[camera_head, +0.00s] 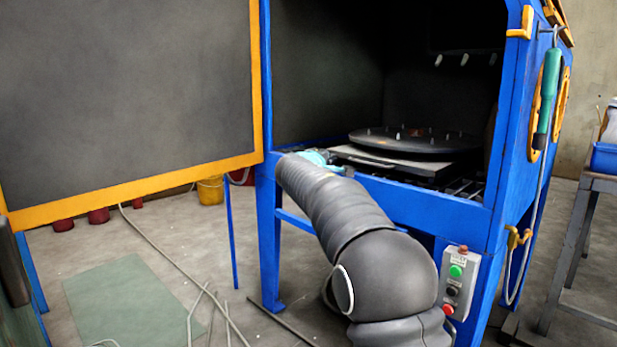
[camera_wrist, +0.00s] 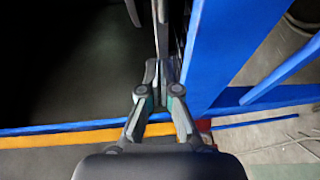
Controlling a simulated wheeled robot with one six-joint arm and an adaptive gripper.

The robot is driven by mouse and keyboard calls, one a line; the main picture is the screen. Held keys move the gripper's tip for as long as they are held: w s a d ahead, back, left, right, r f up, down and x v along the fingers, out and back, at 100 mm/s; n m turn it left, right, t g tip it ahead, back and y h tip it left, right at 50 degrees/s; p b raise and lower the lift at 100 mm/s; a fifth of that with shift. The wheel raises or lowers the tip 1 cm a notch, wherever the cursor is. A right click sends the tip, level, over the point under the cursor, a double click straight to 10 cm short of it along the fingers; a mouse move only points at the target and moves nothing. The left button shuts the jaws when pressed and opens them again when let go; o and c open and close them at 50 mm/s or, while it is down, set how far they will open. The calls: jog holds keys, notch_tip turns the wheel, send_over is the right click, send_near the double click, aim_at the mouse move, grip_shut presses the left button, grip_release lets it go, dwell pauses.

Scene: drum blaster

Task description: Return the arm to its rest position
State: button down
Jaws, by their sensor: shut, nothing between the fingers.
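My arm reaches from the lower middle of the head view up to the open front of the blue blasting cabinet (camera_head: 420,205). Its wrist end, with a teal part, is by the cabinet's front edge. In the wrist view my gripper (camera_wrist: 158,72) is shut, with its fingers together and nothing held. It is close to a blue frame member of the cabinet (camera_wrist: 225,60). Whether it touches the frame I cannot tell. The fingers are hidden behind my arm in the head view.
The cabinet's orange-edged door (camera_head: 130,95) stands open at left. Inside is a round dark turntable (camera_head: 415,142) with small pegs. A control box (camera_head: 457,282) with buttons is on the front right. A teal-handled tool (camera_head: 547,92) hangs at right. Hoses lie on the floor.

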notch_tip(320, 180, down, 8)
jog(key=s+m+g, duration=0.1)
jog(key=s+g, duration=0.1)
jog(key=s+d+f+m+g+y+p, duration=0.1)
jog(key=s+d+f+m+g, duration=0.15)
jog(key=s+f, duration=0.4)
jog(key=s+d+f+m+g+y, duration=0.1)
jog(key=s+f+g+y, duration=0.15)
jog(key=s, duration=0.65)
jog(key=s+m+g+y+p, duration=0.2)
jog(key=s+m+y+p, duration=0.2)
jog(key=s, duration=3.5)
jog(key=m+p, duration=0.1)
jog(key=m, duration=0.2)
jog(key=shift+s+d+r, duration=0.15)
jog(key=shift+d+r, duration=0.15)
jog(key=shift+d, duration=0.1)
jog(key=shift+y, duration=0.25)
